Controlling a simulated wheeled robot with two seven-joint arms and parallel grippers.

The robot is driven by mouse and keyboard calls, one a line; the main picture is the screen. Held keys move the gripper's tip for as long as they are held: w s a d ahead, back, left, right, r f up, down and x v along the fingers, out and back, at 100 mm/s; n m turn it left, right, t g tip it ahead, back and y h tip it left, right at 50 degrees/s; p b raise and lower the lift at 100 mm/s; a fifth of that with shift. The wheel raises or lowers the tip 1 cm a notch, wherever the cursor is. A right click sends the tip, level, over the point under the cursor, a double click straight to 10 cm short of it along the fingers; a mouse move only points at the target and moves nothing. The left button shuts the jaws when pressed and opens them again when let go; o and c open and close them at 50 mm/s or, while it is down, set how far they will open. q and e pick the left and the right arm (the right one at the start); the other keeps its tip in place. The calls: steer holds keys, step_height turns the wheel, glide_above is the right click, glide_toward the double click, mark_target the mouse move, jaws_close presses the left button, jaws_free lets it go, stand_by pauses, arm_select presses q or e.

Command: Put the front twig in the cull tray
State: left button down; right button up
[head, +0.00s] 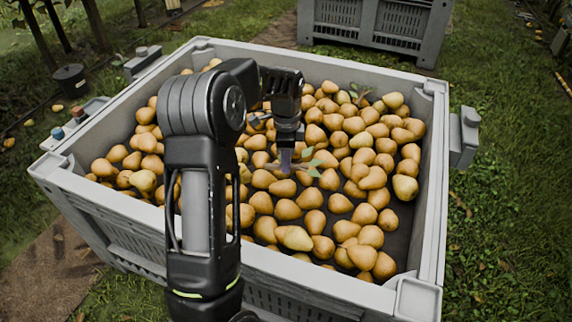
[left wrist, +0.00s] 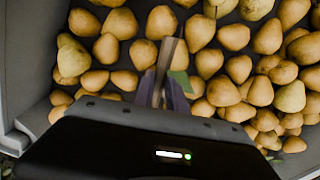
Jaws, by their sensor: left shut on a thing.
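The front twig (head: 311,163), with a brown stem and green leaves, is at my left gripper (head: 286,160), over the pears near the middle of the bin. In the left wrist view the twig (left wrist: 167,56) runs up from between the fingers of my left gripper (left wrist: 163,92), with a green leaf at its right. The gripper is shut on it; whether the twig still touches the pears I cannot tell. Grey trays hang outside the bin at the left (head: 78,121), far left (head: 143,61) and right (head: 465,137); which is the cull tray I cannot tell. My right gripper is not in view.
The large grey bin (head: 437,180) holds many brown pears (head: 287,209); its walls stand all round them. Another leafy twig (head: 357,92) lies farther back. A second grey bin (head: 378,27) stands behind, and a black bucket (head: 70,80) is on the grass at left.

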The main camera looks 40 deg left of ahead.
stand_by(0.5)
arm_select(q)
steer(key=w+d+r+n+p, duration=0.1)
steer(key=d+r+n+p, duration=0.9)
steer(key=d+r+p, duration=0.9)
steer(key=d+r, duration=0.4)
steer(key=r, duration=0.4)
steer(key=shift+w+d, duration=0.25)
steer(key=shift+w, duration=0.15)
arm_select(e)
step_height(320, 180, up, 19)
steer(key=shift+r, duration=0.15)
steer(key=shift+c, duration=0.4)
